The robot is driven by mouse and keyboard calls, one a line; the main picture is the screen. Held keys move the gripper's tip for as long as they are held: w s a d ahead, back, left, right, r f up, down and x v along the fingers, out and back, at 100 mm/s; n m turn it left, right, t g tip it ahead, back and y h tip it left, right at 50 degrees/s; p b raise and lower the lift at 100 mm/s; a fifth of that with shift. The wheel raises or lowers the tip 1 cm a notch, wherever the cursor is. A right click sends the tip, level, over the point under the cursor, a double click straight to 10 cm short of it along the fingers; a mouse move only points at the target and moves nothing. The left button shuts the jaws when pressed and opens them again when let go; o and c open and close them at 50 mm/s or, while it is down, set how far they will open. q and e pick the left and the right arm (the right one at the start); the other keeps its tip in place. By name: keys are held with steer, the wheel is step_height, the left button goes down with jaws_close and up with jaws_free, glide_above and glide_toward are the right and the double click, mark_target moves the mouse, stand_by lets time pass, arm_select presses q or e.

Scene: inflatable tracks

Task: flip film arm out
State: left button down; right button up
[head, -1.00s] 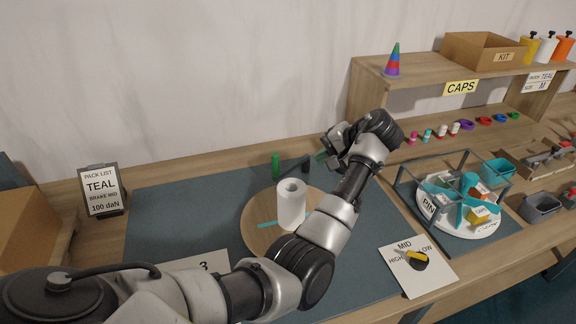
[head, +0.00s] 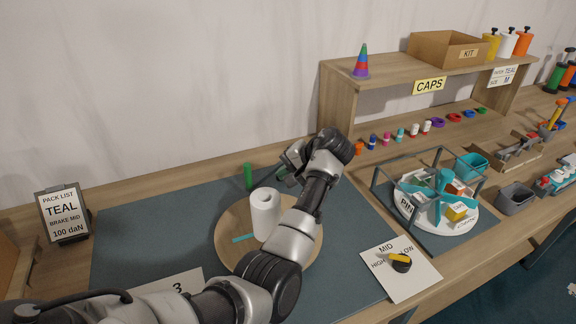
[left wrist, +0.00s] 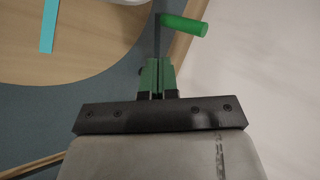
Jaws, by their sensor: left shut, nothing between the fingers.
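A green post (head: 248,176) stands upright behind the round wooden disc (head: 228,232). In the left wrist view the green post (left wrist: 185,25) joins the end of a thin dark bar (left wrist: 157,38), which looks like the film arm. A white roll (head: 265,212) stands on the disc. My left gripper (head: 281,174) is shut and empty, just right of the post and behind the roll. In the left wrist view its green-lined fingers (left wrist: 157,72) are together close to the bar; I cannot tell whether they touch it. My right gripper is out of view.
A blue-green mat (head: 150,225) lies under the disc. A pack list stand (head: 63,215) is at the left. A dial card (head: 400,268) and a framed carousel (head: 408,207) are at the right. A shelf (head: 340,95) stands at the back.

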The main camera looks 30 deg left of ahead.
mark_target(251, 175)
arm_select(q)
steer(key=p+x, duration=0.1)
steer(key=x, duration=0.4)
steer(key=shift+s+a+f, duration=0.1)
steer(key=shift+a+f, duration=0.05)
steer(key=shift+a, duration=0.15)
steer(key=shift+a+p, duration=0.6)
steer(key=shift+a, duration=1.3)
steer(key=shift+a+p, duration=0.25)
steer(key=shift+p, duration=0.2)
steer(key=w+a+m+t+p, duration=0.1)
steer(key=a+m+t+p, duration=0.2)
steer(key=a+m+p, duration=0.1)
steer(key=a+p, duration=0.1)
steer(key=a, duration=0.1)
steer(key=shift+w+a+m+t+h, duration=0.3)
steer(key=shift+a+m+t+h, duration=0.05)
steer(key=shift+m+t+h, duration=0.05)
steer(key=shift+a, duration=0.1)
